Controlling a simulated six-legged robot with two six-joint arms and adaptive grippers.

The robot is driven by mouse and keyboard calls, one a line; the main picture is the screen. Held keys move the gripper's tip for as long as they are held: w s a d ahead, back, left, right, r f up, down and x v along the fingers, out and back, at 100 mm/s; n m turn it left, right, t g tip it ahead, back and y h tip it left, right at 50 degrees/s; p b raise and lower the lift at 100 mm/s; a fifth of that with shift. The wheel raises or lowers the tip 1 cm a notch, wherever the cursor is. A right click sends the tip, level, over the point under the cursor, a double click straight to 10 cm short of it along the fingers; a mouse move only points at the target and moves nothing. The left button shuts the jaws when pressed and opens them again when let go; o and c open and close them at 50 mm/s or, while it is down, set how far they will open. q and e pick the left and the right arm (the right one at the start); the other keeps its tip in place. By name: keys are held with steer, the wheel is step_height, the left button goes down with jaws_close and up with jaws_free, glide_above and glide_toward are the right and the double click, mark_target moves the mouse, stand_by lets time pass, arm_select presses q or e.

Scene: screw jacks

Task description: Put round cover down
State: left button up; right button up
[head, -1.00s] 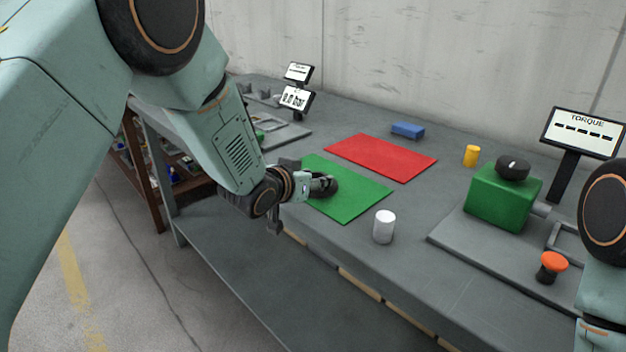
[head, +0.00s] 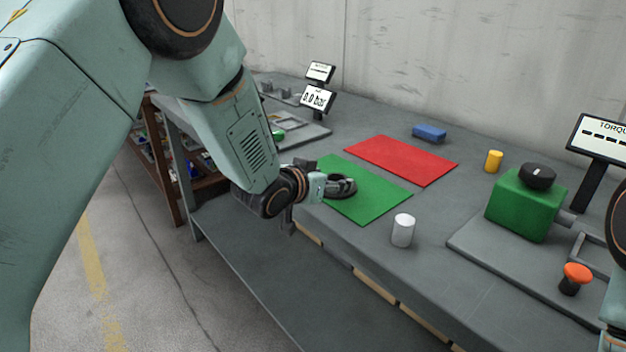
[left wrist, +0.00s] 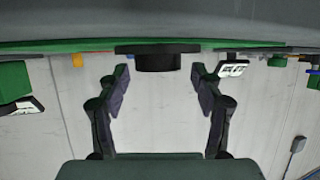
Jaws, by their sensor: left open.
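The round cover (head: 346,189) is dark, with a raised middle part, and lies on the green mat (head: 375,198) near its left side. In the left wrist view, which is upside down, the cover (left wrist: 157,58) shows as a wide flat disc with a narrower hub. My left gripper (head: 326,185) is right beside the cover at the mat's left edge. In the left wrist view its two fingers (left wrist: 161,74) stand wide apart, one to each side of the hub, with gaps and nothing held. My right gripper is out of view.
A red mat (head: 402,160) lies behind the green one. A white cylinder (head: 403,231) stands in front of the mat. A blue block (head: 429,133), a yellow cylinder (head: 494,161) and a green box with a black knob (head: 522,206) are farther right.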

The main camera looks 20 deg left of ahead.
arm_select(q)
steer(key=p+v, duration=0.1)
steer(key=v, duration=0.8)
steer(key=s+a+f+n+g+y, duration=0.1)
steer(key=s+f+g, duration=0.2)
steer(key=s+f, duration=0.6)
steer(key=s+a+f+n+g+y, duration=0.1)
steer(key=s+a+f+g, duration=0.15)
steer(key=s+f, duration=0.65)
steer(key=s+f+g, duration=0.2)
steer(key=s+f, duration=0.2)
steer(key=s, duration=0.3)
steer(key=s+a+f+n+g+y, duration=0.1)
steer(key=s+f+g, duration=0.2)
steer(key=s, duration=0.4)
steer(key=s+a+f+n+g+y, duration=0.1)
steer(key=s+f+g, duration=0.1)
steer(key=s+f, duration=0.3)
steer(key=s, duration=0.3)
steer(key=shift+f, duration=0.4)
